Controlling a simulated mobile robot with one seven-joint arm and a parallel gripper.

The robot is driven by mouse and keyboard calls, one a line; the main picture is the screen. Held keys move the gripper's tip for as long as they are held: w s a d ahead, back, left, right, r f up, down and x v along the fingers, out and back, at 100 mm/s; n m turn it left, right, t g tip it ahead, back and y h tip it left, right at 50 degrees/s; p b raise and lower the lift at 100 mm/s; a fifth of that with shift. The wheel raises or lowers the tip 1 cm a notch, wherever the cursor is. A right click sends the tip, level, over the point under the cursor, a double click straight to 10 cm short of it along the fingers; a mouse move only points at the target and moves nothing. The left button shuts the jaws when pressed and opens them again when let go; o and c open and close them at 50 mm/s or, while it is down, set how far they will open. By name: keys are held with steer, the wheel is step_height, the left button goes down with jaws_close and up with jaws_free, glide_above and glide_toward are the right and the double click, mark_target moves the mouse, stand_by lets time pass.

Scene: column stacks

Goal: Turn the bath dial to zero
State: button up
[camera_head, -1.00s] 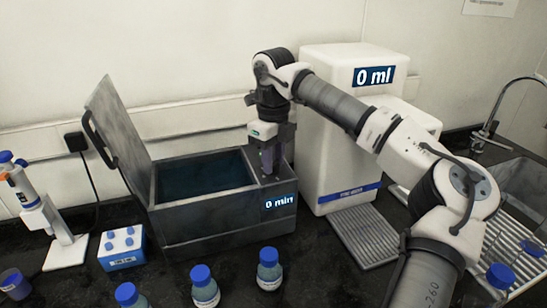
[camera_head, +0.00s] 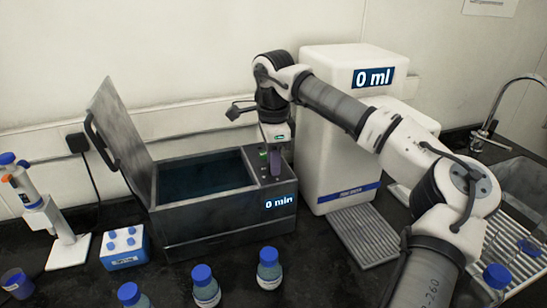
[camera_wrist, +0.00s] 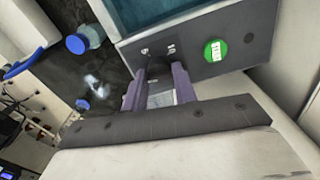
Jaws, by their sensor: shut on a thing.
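The bath (camera_head: 185,235) is a grey box with its lid (camera_head: 120,135) standing open at the left and dark blue water inside. My gripper (camera_head: 274,176) points down onto the control panel at the bath's right end and is shut on the dial. In the wrist view the purple fingers (camera_wrist: 160,80) stand on either side of the dial, which they mostly hide. Marks "5" and "10" show on the panel just beyond the fingertips. A round green button (camera_wrist: 215,50) sits on the same panel.
A white dispenser (camera_head: 330,150) reading "0 ml" stands close to the right of the bath. Several blue-capped bottles (camera_head: 269,270) stand in front. A blue-and-white box (camera_head: 123,248) and a pipette stand (camera_head: 62,235) are at the left. A sink is at the right.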

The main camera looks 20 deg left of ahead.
steer(key=shift+n, duration=0.7)
steer(key=o, duration=1)
step_height(320, 180, up, 14)
steer(key=shift+f+b, duration=0.1)
steer(key=shift+b, duration=0.95)
